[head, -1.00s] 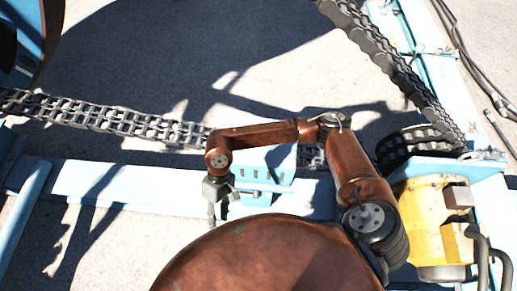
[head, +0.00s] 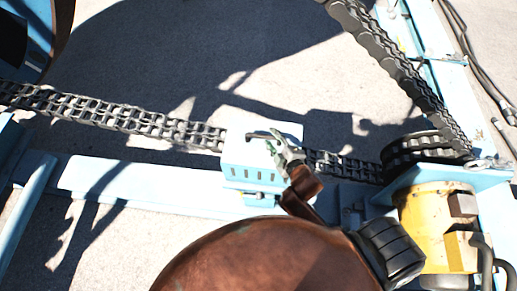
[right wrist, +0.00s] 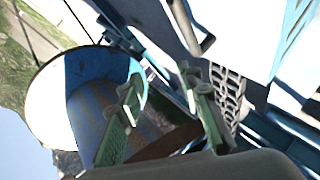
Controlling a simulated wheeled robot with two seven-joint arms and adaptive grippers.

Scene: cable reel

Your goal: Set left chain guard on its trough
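The chain guard, a light blue box with slots along its front face (head: 250,172), sits over the chain (head: 165,128) in the middle of the head view. The chain runs into its left side and comes out at its right. A dark bar handle (head: 262,135) lies across its top. The trough beneath is mostly hidden; I cannot tell whether the guard is fully seated. My right gripper (head: 279,147) is at the guard's top, beside the handle. In the right wrist view its green fingers (right wrist: 162,88) stand apart with nothing visible gripped between them. My left gripper is out of view.
A light blue rail (head: 130,187) runs along the near side. A sprocket (head: 420,150) and a yellow motor (head: 432,215) stand at the right. A second chain (head: 390,60) rises towards the top. Bare ground lies beyond the guard.

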